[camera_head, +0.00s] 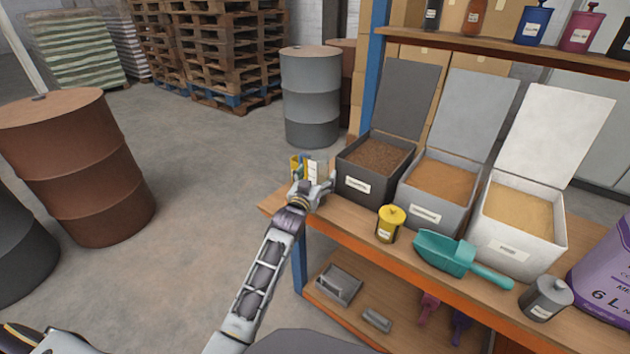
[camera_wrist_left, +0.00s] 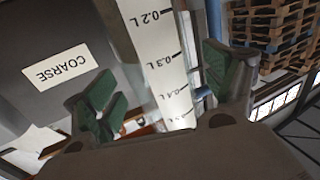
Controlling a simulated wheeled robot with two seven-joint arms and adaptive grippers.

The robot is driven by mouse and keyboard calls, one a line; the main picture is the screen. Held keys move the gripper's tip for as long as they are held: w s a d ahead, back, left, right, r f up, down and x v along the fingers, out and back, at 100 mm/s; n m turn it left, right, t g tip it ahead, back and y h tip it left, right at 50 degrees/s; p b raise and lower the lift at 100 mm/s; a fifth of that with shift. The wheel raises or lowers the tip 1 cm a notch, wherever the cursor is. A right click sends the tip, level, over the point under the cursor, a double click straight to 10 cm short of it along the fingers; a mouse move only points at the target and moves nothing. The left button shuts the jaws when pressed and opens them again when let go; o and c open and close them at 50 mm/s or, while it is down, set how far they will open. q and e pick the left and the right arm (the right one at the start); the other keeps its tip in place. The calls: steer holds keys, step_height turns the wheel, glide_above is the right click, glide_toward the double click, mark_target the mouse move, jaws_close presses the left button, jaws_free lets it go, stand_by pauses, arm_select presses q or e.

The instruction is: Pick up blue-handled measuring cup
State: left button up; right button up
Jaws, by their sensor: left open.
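A pale measuring cup (camera_head: 313,171) with blue beside its scale stands at the left end of the wooden bench, partly hidden behind my left gripper (camera_head: 316,190). The wrist view shows the cup's white scale (camera_wrist_left: 158,52) with litre marks, and a narrow blue strip (camera_wrist_left: 187,40) along its side, perhaps the handle. The green-padded fingers of my left gripper (camera_wrist_left: 165,92) are open, one on each side of the cup. Whether either pad touches it I cannot tell. My right gripper is in neither view.
A dark bin (camera_head: 352,197) labelled COARSE stands just right of the cup. A grey bin (camera_head: 420,222) and a white bin (camera_head: 500,240) follow. Open floor lies left of the bench.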

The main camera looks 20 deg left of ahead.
arm_select(q)
steer(key=shift+w, duration=0.95)
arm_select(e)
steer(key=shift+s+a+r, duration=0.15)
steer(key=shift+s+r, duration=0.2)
arm_select(q)
steer(key=shift+c, duration=0.2)
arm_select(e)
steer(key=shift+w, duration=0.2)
arm_select(q)
steer(key=c, duration=1.1)
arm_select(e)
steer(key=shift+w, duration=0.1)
arm_select(q)
steer(key=shift+r, duration=0.1)
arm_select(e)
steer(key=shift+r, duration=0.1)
arm_select(q)
steer(key=shift+r, duration=0.4)
step_height(320, 180, up, 9)
steer(key=p, duration=0.2)
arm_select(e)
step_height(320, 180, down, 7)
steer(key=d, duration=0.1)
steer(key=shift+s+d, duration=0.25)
